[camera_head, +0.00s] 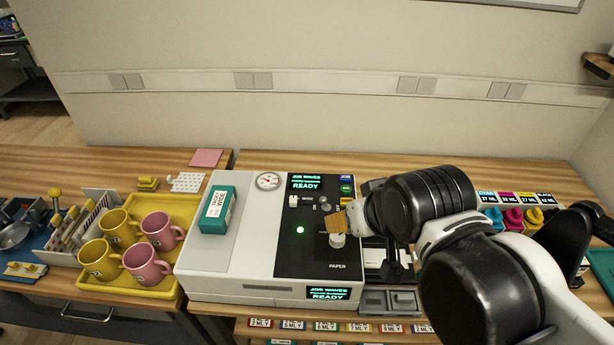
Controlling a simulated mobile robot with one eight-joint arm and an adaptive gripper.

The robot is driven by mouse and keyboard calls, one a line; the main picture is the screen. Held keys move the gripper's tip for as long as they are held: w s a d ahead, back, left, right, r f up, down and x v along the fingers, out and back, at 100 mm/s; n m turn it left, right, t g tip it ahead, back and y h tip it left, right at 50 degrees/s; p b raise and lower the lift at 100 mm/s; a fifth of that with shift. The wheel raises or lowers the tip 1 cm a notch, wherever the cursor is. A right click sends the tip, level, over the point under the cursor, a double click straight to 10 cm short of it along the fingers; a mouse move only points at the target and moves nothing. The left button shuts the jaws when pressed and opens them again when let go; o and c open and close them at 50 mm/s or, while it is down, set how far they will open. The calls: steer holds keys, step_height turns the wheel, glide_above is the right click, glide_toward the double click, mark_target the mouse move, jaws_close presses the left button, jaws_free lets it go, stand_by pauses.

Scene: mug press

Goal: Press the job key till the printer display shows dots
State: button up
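The white printer (226,258) stands on the wooden bench with a black control panel (283,262). Its upper display (304,183) reads "JOB WAVES" and "READY", and its lower front display (328,293) reads the same. The blue job key (345,179) is at the panel's top right, above a green key (346,189). My gripper (343,219) is over the panel's right side, below the job key in the picture and apart from it. A tan ribbed piece shows at its tip, above a pale round knob (337,240). Its fingers are too hidden to tell their opening.
A yellow tray (190,208) with yellow and pink mugs stands left of the printer. A teal box (217,209) lies on the printer's left top. Colored ink spools (513,216) stand at the right, behind my arm. A round gauge (268,181) is beside the upper display.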

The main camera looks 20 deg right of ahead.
stand_by(0.4)
jaws_close()
stand_by(1.2)
